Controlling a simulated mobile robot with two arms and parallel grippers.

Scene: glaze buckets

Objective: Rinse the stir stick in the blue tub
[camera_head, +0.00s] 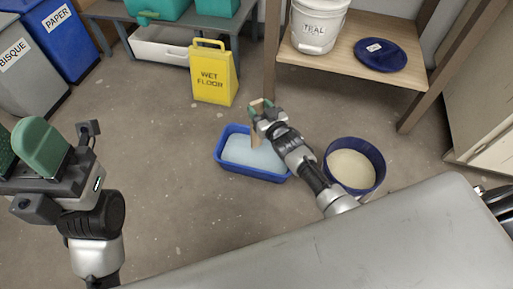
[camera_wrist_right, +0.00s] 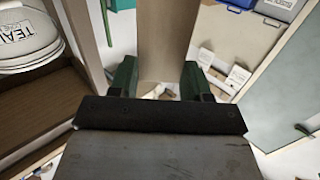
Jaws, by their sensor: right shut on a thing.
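The blue tub (camera_head: 284,178) stands on the floor in the head view, with pale blue water (camera_head: 240,152) in it. My right gripper (camera_head: 262,110) is above the tub's far side, shut on the tan stir stick (camera_head: 255,136). The stick points down to the water; I cannot tell how deep its lower end is. In the right wrist view the stick (camera_wrist_right: 167,40) runs between the two green fingers (camera_wrist_right: 160,82). My left gripper (camera_head: 20,150) is at the left edge of the head view, empty, with its green fingers apart and one partly cut off.
A round blue bucket (camera_head: 379,180) of cream glaze stands right of the tub. A yellow wet-floor sign (camera_head: 214,75) stands behind it. A wooden shelf (camera_head: 350,62) holds a white TEAL bucket (camera_head: 317,28) and a blue lid (camera_head: 383,57). Floor left of the tub is clear.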

